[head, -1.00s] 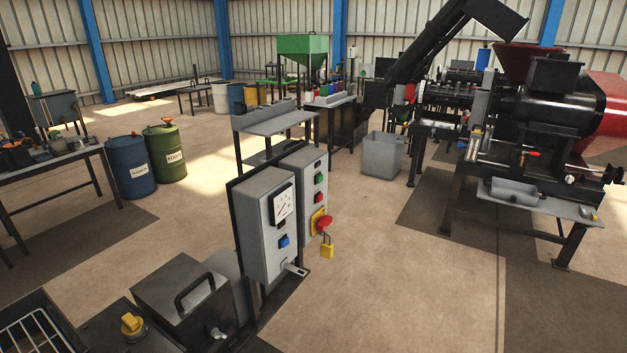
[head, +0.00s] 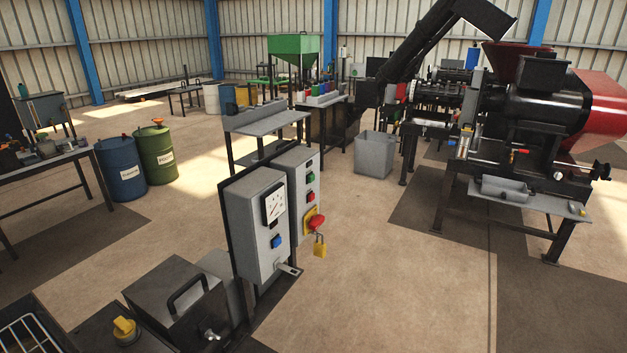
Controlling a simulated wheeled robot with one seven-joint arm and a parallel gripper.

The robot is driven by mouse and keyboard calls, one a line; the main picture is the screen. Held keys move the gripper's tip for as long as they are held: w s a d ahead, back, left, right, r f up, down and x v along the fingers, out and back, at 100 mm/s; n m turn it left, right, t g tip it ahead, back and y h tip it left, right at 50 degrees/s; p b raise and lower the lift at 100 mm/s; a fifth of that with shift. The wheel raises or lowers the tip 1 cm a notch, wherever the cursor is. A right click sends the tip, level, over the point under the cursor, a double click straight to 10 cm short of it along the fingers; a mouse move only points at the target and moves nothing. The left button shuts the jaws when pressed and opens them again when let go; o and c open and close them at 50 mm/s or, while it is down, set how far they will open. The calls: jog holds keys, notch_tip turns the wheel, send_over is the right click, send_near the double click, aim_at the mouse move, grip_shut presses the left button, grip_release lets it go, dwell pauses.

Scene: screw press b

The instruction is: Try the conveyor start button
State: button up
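Two grey control boxes stand side by side on a dark frame in the middle of the head view. The right box (head: 299,179) carries a green button (head: 310,177), a red button (head: 310,196) below it, and a red mushroom knob (head: 317,222) on a yellow plate. A yellow padlock (head: 320,246) hangs at the knob. The left box (head: 246,225) has a dial gauge (head: 273,206) and a blue button (head: 276,241). Any button labels are too small to read. My gripper is not in view.
A dark lidded box (head: 180,303) with a handle stands in front at the left. The screw press (head: 540,115) stands at the right, with a grey bin (head: 375,154) left of it. The floor (head: 400,290) right of the control boxes is clear.

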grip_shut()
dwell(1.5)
